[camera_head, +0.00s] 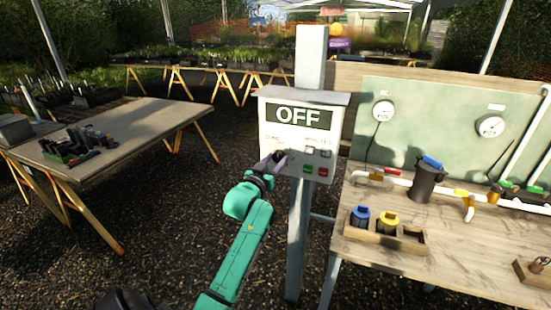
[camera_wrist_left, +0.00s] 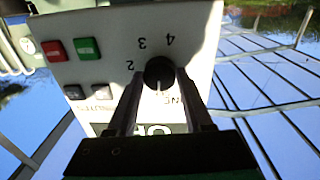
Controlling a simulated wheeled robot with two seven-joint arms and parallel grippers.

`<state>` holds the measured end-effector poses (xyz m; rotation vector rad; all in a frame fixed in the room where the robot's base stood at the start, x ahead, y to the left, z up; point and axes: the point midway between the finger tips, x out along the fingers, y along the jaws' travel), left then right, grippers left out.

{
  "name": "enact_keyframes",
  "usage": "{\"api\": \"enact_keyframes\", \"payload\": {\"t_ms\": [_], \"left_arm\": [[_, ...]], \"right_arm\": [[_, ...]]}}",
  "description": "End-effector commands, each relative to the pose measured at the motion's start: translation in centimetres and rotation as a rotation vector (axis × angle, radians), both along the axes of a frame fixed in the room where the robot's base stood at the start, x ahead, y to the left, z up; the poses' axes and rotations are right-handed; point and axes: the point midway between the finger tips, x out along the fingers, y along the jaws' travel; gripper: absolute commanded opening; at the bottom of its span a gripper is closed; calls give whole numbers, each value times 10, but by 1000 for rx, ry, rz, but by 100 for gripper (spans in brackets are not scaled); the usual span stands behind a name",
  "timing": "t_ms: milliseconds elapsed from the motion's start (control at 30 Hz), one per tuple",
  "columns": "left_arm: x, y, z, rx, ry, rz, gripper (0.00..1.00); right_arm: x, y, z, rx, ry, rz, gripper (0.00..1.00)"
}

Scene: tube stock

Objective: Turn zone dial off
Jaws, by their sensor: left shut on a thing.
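The zone dial (camera_wrist_left: 159,73) is a round black knob on a white control box (camera_head: 298,138) fixed to a grey post. In the left wrist view it has a pale pointer mark, and the digits 2, 3 and 4 stand around it upside down. My left gripper (camera_wrist_left: 160,80) is shut on the dial, one finger on each side. In the head view my left gripper (camera_head: 279,158) is at the lower left of the box face and hides most of the dial. The box's display (camera_head: 299,115) reads OFF. My right gripper is not in view.
A red button (camera_wrist_left: 54,50) and a green button (camera_wrist_left: 87,48) sit on the box beside the dial, with two darker buttons near them. A workbench (camera_head: 450,265) with pipes, a dark canister (camera_head: 428,182) and gauges stands right. A wooden table (camera_head: 140,130) stands left. Gravel floor lies between.

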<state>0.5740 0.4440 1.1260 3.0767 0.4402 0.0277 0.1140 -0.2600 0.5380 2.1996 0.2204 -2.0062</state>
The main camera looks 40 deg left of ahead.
Motion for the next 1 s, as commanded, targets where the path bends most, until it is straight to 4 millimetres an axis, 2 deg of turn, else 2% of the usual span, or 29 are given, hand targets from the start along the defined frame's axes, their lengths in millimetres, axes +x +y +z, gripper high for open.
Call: {"api": "enact_keyframes", "payload": {"t_ms": [300,800,833,900,1000], "left_arm": [[0,0,-2,-116,-34,-1,0],[0,-1,-3,-135,-40,-1,0],[0,-1,-3,-135,-40,-1,59],[0,-1,-3,-134,-41,-1,81],[0,0,-2,-133,-42,-1,81]], "right_arm": [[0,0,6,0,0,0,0],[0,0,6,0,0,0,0],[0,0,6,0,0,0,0],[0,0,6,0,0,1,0],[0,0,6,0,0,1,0]]}}
